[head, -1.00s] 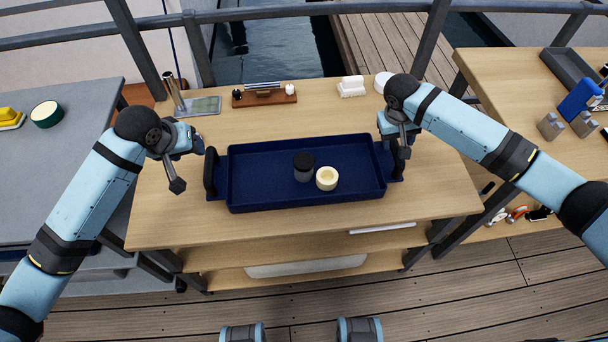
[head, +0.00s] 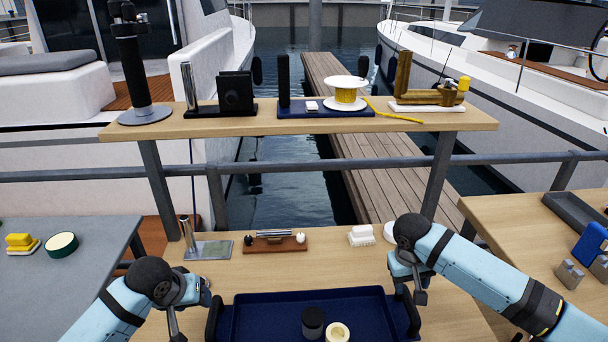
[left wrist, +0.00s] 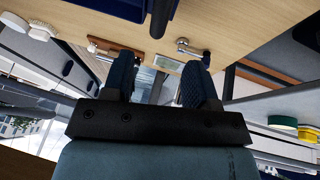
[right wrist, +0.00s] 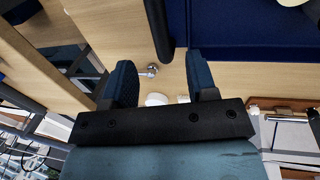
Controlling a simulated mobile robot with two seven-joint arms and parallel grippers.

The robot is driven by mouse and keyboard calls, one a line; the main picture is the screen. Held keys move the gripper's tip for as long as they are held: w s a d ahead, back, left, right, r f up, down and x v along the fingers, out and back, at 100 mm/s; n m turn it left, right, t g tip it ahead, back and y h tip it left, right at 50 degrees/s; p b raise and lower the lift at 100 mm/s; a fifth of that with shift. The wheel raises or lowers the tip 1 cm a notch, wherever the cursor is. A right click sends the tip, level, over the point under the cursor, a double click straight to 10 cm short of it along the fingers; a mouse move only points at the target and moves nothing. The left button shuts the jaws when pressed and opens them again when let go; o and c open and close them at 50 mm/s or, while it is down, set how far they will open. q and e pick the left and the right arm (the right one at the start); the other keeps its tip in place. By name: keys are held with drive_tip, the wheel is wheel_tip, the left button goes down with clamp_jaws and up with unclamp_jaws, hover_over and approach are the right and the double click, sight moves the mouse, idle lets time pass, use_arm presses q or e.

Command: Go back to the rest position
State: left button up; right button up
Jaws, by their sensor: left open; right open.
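The dark blue tray (head: 262,308) sits on the wooden workbench, its lower part cut off in the head view. In it stand a dark-lidded jar (head: 313,322) and a cream ring-shaped piece (head: 337,332). My left gripper (head: 196,292) is at the tray's left end, near the left handle (head: 213,318). My right gripper (head: 404,278) is near the right handle (head: 412,312). Both wrist views show open fingers, on the left gripper (left wrist: 160,75) and the right gripper (right wrist: 162,75). Nothing is held between them; a dark handle lies just beyond the fingertips in each.
A raised shelf (head: 300,124) crosses behind the bench, holding a black post, a yellow spool (head: 346,92) and other stands. A metal-post stand (head: 207,248), a wooden block (head: 275,243) and a white brush (head: 361,236) stand behind the tray. Side tables flank the bench.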

use_arm(q)
drive_tip(key=s+d+f+m+t+h+p, duration=0.2)
drive_tip(key=s+d+f+t+p, duration=0.25)
drive_tip(key=s, duration=0.45)
use_arm(e)
drive_tip(key=s+a+f+n+t+y, duration=0.2)
drive_tip(key=s+a+f+t+y, duration=0.2)
drive_tip(key=s+a+f+y, duration=0.55)
use_arm(q)
drive_tip(key=s+f+m+t+p, duration=0.2)
drive_tip(key=s+p, duration=0.3)
drive_tip(key=s, duration=0.8)
drive_tip(key=shift+s+a+f+y, duration=0.25)
drive_tip(key=shift+s+a+y, duration=0.05)
drive_tip(key=shift+s+a, duration=0.15)
use_arm(e)
drive_tip(key=s+d+r+t+h, duration=0.1)
drive_tip(key=s+t+h, duration=0.1)
drive_tip(key=s, duration=0.7)
drive_tip(key=s+d+r+t+h, duration=0.2)
drive_tip(key=s+t, duration=0.2)
drive_tip(key=s, duration=0.4)
drive_tip(key=shift+s+d+r+t, duration=0.15)
drive_tip(key=shift+s+d+t, duration=0.15)
drive_tip(key=shift+s+t, duration=0.1)
use_arm(q)
drive_tip(key=shift+w, duration=0.1)
